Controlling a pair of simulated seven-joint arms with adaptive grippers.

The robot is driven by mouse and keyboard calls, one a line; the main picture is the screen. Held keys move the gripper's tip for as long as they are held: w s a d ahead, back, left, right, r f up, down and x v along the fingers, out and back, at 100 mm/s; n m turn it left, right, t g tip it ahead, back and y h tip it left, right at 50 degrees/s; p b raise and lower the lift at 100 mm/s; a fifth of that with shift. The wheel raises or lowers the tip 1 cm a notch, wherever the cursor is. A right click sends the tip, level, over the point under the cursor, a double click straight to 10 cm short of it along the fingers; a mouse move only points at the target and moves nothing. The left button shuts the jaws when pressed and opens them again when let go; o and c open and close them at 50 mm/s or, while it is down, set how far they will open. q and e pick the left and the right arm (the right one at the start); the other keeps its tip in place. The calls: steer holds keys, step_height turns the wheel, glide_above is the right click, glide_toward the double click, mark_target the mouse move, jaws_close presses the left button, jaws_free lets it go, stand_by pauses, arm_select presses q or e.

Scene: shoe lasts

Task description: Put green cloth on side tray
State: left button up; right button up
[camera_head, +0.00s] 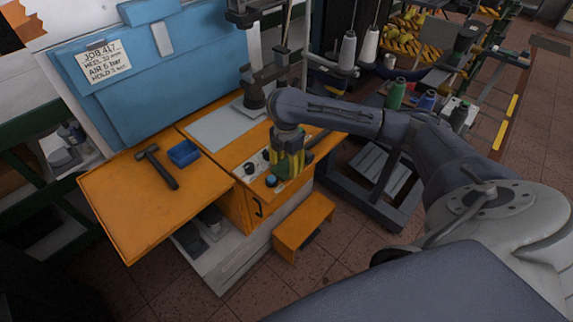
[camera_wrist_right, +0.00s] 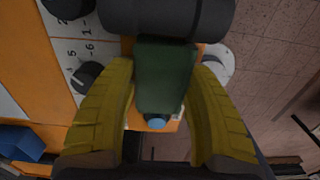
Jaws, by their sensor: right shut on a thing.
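My right gripper (camera_head: 288,168) is over the control panel at the right end of the orange bench, fingers pointing down. In the right wrist view its yellow fingers (camera_wrist_right: 162,120) stand on both sides of the dark green cloth (camera_wrist_right: 165,75) and are shut on it. In the head view the cloth (camera_head: 284,171) is mostly hidden by the fingers. The orange side tray (camera_head: 125,215) sticks out at the left of the bench; a hammer (camera_head: 157,167) and a blue box (camera_head: 184,153) lie on it. My left gripper is not in view.
Black knobs (camera_wrist_right: 90,76) and a blue button (camera_wrist_right: 155,123) are close to the fingers. A grey plate (camera_head: 222,127) lies on the bench beside a dark press (camera_head: 258,88). The front part of the side tray is bare. An orange step (camera_head: 304,222) stands below.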

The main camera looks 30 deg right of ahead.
mark_target(288, 164)
steer(key=shift+f, duration=0.1)
steer(key=o, duration=1)
steer(key=shift+f, duration=0.1)
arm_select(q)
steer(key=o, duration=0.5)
arm_select(e)
steer(key=shift+s+d+r, duration=0.1)
steer(key=shift+r, duration=4.3)
steer(key=shift+s+d+r, duration=0.1)
steer(key=shift+r, duration=4.25)
